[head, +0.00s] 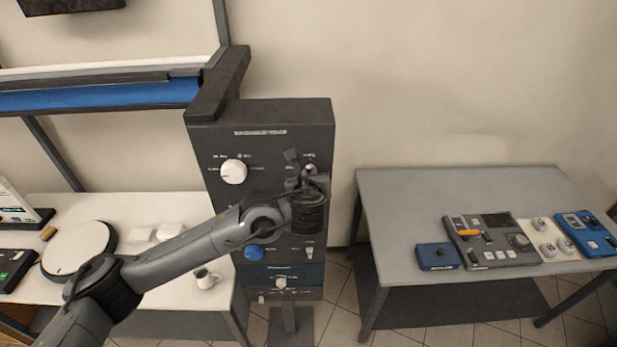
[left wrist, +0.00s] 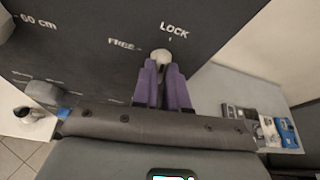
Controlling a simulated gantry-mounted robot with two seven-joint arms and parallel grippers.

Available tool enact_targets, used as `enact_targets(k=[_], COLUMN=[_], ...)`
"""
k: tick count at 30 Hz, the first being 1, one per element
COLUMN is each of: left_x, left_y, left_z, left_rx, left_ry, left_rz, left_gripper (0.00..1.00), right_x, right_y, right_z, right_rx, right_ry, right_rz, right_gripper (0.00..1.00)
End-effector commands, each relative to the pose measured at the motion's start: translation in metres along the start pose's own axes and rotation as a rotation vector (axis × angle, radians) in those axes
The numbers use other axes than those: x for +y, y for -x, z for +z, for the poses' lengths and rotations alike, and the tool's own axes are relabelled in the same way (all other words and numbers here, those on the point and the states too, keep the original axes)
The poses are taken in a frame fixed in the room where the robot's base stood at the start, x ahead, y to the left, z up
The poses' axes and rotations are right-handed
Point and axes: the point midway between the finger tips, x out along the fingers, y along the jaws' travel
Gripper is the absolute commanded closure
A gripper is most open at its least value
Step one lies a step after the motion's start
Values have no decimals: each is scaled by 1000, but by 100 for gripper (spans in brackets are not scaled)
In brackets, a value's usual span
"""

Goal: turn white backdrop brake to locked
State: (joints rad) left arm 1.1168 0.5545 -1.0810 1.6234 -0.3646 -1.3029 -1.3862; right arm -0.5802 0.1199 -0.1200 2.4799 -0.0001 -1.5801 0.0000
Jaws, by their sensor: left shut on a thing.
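A dark control panel (head: 270,112) stands upright in the middle of the head view. In the left wrist view, a small pale knob (left wrist: 160,56) sits on the panel between the printed words FREE, to its left, and LOCK, above and to its right. My left gripper (head: 309,169) is at the panel's upper right. Its purple fingers (left wrist: 164,80) are shut on the pale knob. The fingers hide most of the knob, and I cannot tell which word it points to. My right gripper is not in view.
A larger white knob (head: 233,172) is on the panel's upper left and a blue knob (head: 253,252) is lower down. A blue roll (head: 100,96) hangs at the left. A grey table (head: 400,200) with control boxes stands at the right. A white cup (head: 206,278) is at lower left.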

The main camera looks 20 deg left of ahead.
Motion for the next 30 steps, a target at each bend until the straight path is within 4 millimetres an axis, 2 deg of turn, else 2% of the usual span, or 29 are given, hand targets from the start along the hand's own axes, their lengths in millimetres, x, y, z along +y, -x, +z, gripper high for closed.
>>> enact_targets(k=[1,10,27,28,30], left_x=[2,2,2,2,3], left_y=[-4,-4,-5,-5,-5], left_z=[-6,-7,-9,-9,-9], left_rx=[8,10,13,13,13], left_ry=[-35,-150,-184,-184,-184], left_rz=[18,65,77,76,77], left_gripper=[100,100,100,84,74], right_x=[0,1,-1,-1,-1], right_y=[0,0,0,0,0], right_z=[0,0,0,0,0], right_rx=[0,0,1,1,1], right_ry=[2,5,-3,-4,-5], right_rz=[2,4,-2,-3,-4], right_gripper=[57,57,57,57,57])
